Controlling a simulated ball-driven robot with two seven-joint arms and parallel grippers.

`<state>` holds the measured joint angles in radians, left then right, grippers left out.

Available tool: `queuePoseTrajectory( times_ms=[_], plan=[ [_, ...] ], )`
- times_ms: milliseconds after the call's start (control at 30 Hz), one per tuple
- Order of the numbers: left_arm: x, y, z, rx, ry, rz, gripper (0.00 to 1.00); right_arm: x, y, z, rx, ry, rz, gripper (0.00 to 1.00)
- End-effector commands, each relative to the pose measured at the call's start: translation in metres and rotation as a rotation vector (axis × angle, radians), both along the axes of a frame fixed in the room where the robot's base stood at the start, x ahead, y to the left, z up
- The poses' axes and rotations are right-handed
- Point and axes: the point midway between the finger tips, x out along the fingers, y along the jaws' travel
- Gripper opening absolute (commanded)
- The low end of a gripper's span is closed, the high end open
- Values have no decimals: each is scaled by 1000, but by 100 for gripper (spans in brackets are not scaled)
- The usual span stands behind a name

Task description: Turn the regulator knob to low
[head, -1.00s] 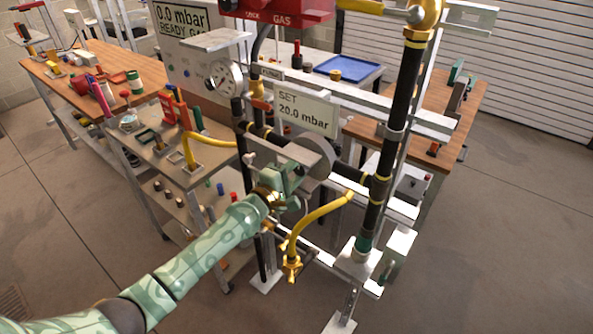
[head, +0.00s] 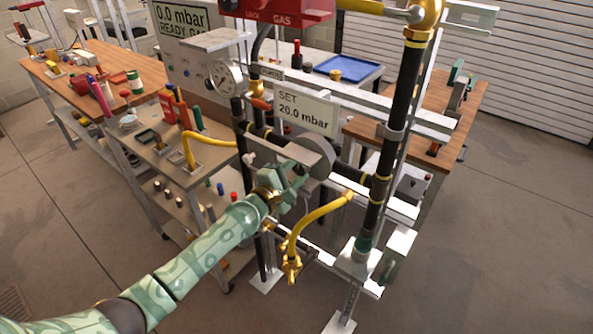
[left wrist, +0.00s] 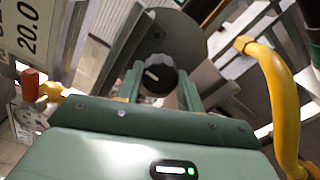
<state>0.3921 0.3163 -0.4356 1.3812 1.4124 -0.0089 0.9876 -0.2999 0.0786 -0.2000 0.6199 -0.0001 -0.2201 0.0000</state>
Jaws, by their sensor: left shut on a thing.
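The regulator is a round grey disc (head: 316,155) on the pipe frame, below the "SET 20.0 mbar" sign (head: 306,110). In the left wrist view its dark face (left wrist: 180,38) fills the top middle. The dark, ridged regulator knob (left wrist: 158,74) shows there with a white pointer mark that slants up to the left. My left gripper (head: 292,176) is at the front of the regulator. In the left wrist view its fingers (left wrist: 160,84) stand on both sides of the knob, shut on it. In the head view the gripper mostly hides the knob. My right gripper is out of view.
A yellow hose (head: 318,217) hangs close to the right of my gripper. A pressure gauge (head: 227,78) and black pipes (head: 398,110) surround the regulator. The readout (head: 182,20) says 0.0 mbar. A cluttered cart (head: 160,150) stands left; floor is free at the front right.

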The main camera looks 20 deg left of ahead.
Motion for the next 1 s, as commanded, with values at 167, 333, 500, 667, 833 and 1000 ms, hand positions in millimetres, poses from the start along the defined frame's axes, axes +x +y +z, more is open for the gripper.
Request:
queuePoseTrajectory(
  times_ms=[167,333,500,667,833,1000],
  plan=[
    [0,0,-1,3,1,0,59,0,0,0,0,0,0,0],
    [0,0,-1,5,1,-1,59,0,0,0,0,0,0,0],
    [0,0,-1,35,-10,-1,59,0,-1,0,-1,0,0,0],
    [0,0,-1,238,-83,-1,59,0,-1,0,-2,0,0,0],
    [0,0,-2,619,-222,-1,59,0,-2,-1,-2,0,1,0],
    [0,0,-2,992,-358,0,59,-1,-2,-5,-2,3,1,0]
  ],
)
